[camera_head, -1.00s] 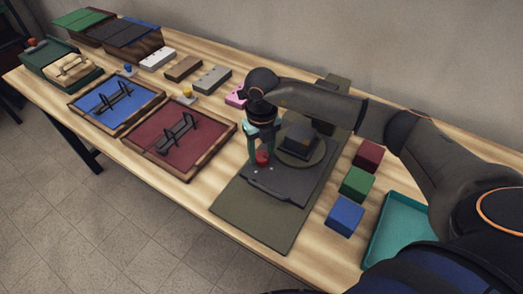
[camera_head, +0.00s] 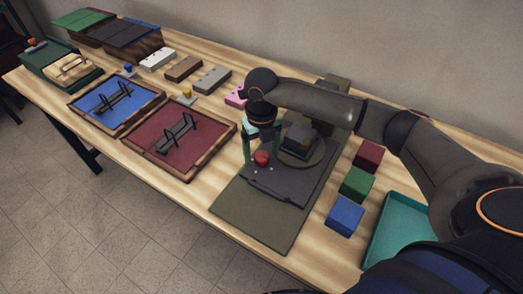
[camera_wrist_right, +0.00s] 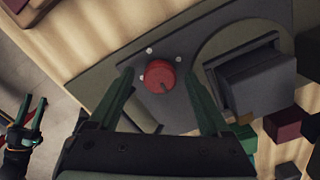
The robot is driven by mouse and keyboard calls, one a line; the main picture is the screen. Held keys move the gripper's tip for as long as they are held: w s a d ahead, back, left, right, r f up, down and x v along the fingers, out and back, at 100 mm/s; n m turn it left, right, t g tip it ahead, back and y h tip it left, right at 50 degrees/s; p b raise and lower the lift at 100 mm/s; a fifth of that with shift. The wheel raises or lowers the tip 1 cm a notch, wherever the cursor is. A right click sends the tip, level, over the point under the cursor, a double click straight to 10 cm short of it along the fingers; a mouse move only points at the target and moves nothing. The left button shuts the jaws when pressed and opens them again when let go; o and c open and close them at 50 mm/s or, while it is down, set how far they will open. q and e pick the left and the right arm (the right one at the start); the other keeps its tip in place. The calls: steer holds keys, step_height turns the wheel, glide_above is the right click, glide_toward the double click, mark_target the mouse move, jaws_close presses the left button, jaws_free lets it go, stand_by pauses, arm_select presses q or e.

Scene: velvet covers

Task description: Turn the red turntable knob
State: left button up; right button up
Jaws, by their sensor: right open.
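The red turntable knob (camera_head: 261,158) stands on the front of the dark turntable base (camera_head: 277,188). In the right wrist view, the round red knob (camera_wrist_right: 159,75) has a dark mark toward its lower right edge, and small pale dots lie around it. My right gripper (camera_head: 262,152) is open above the base, with its green fingers on either side of the knob and a gap to each. In the right wrist view, my right gripper's fingertips (camera_wrist_right: 158,72) are also apart. My left gripper (camera_wrist_right: 27,112) shows at the left edge of the right wrist view, its fingers apart and empty.
A dark block (camera_head: 299,140) sits on the round turntable plate (camera_head: 314,159). Red (camera_head: 368,155), green (camera_head: 356,184) and blue (camera_head: 345,216) blocks stand to the right, beside a teal tray (camera_head: 398,228). A red framed board (camera_head: 181,140) lies to the left.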

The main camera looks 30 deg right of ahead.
mark_target(262, 155)
step_height(262, 155, up, 12)
steer(key=shift+r+b, duration=0.25)
steer(key=shift+b, duration=0.1)
